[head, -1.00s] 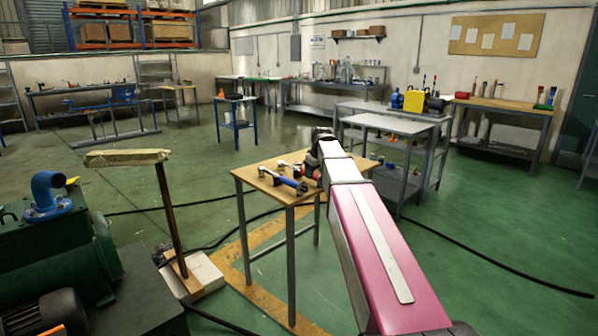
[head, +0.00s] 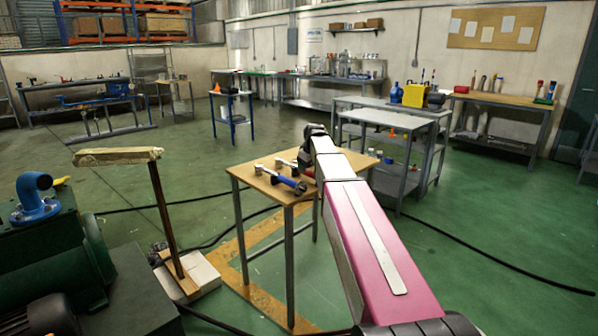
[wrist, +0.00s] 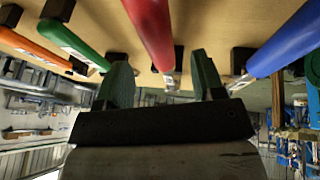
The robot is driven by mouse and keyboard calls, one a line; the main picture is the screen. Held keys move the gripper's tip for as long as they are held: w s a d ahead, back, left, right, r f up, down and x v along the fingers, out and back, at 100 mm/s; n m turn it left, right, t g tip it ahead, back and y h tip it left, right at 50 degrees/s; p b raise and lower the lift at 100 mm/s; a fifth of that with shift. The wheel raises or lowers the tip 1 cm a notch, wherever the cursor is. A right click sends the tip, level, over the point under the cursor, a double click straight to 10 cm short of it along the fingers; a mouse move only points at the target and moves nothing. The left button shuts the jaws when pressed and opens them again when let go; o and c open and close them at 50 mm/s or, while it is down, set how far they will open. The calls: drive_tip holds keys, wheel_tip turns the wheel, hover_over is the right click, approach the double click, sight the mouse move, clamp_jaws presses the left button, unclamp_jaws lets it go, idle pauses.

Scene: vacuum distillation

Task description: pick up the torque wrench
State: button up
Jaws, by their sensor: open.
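Several tools with coloured handles lie on a small wooden table (head: 247,174). In the wrist view they are a red handle (wrist: 152,32), a blue handle (wrist: 288,40), a green handle (wrist: 78,45) and an orange handle (wrist: 30,44). I cannot tell for certain which one is the torque wrench. My gripper (wrist: 160,80) is open and holds nothing. The red handle points in between its two fingers, with the blue handle to the right. In the head view the blue-handled tool (head: 292,184) shows at the table's front, and my arm hides part of the tabletop.
Dark supports sit by the handles in the wrist view. A T-shaped wooden stand (head: 164,205) stands left of the table, near a green machine (head: 65,252). A grey bench (head: 388,121) stands behind to the right. Black cables cross the green floor.

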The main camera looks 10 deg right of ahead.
drive_tip(key=x, duration=0.5)
clamp_jaws()
drive_tip(key=shift+r, duration=0.1)
drive_tip(key=shift+r, duration=0.1)
drive_tip(key=shift+r, duration=0.65)
wheel_tip(320, 180, up, 3)
drive_tip(key=shift+a+f, duration=0.1)
drive_tip(key=shift+a, duration=0.05)
drive_tip(key=s+a+r, duration=0.4)
drive_tip(key=a+r, duration=0.2)
drive_tip(key=a, duration=0.4)
drive_tip(key=shift+a+r, duration=0.35)
